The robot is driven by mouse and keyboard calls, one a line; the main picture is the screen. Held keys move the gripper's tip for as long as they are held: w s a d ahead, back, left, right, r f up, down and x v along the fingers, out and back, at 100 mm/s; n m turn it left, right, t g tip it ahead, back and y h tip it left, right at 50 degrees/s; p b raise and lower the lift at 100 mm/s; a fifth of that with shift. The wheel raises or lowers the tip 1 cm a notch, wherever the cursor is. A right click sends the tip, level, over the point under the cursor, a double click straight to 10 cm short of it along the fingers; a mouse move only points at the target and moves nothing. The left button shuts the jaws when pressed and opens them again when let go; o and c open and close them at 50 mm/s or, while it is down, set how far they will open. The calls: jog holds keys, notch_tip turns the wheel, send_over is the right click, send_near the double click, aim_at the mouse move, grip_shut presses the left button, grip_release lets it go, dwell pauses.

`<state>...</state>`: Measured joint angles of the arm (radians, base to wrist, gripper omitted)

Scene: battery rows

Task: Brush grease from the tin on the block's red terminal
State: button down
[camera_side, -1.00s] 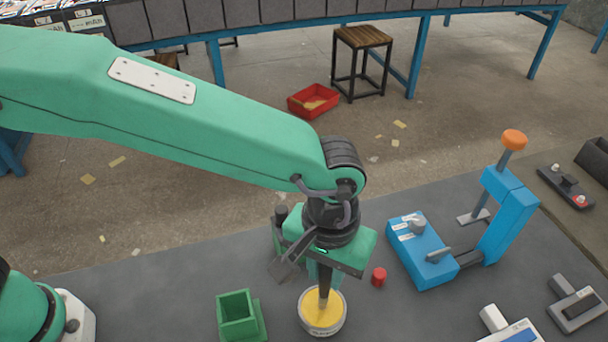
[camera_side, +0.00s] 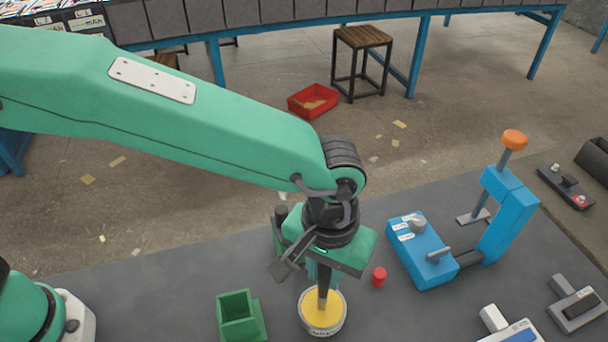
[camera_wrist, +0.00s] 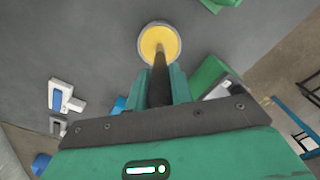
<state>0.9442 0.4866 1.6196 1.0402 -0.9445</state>
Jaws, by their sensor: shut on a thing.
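The round tin (camera_side: 322,329), filled with yellow grease, stands on the dark mat below my gripper; it also shows in the wrist view (camera_wrist: 150,38). My gripper (camera_side: 323,276) is shut on the dark handle of the brush (camera_side: 323,290), which points down over the tin. The brush (camera_wrist: 159,78) overlaps the grease in the wrist view, with its lower end at the grease; the bristles are hard to make out. A black block (camera_side: 562,183) lies at the far right with a red terminal (camera_side: 580,200) at its near end, well away from my gripper.
A small red cap (camera_side: 379,276) stands right of the tin. A green holder (camera_side: 237,312) stands left of it. A blue device (camera_side: 424,258) with an orange-knobbed lever (camera_side: 513,140) stands between tin and block. Grey-white tools (camera_side: 577,305) lie at the front right.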

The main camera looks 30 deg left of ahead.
jog(key=shift+r, duration=3.6)
